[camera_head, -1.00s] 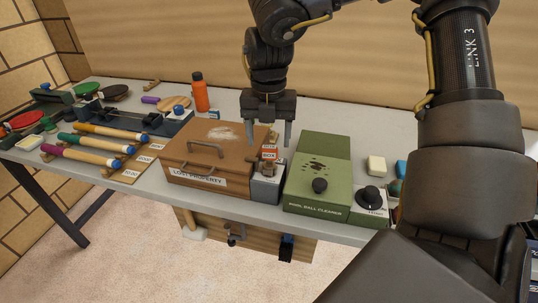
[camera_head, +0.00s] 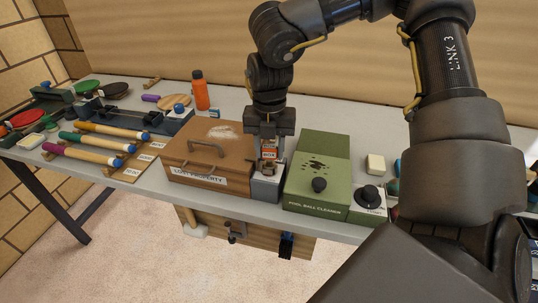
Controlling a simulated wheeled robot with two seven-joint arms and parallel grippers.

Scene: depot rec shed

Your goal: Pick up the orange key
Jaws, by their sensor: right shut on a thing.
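The orange key (camera_head: 268,154), with a white and orange tag-like face with dark lettering, stands upright at the small grey block (camera_head: 266,188) beside the brown lost property box (camera_head: 205,158). My right gripper (camera_head: 269,160) points straight down over the block, with one finger on each side of the orange piece, and is shut on it. The key's lower part is small and partly hidden, so I cannot tell how it sits in the block. My left gripper is not in view.
The green pool ball cleaner (camera_head: 318,165) stands close to the right of the grey block. Several coloured cues (camera_head: 95,145) lie on the left. An orange bottle (camera_head: 200,92) stands behind the box. Bare grey table (camera_head: 338,120) shows at the back.

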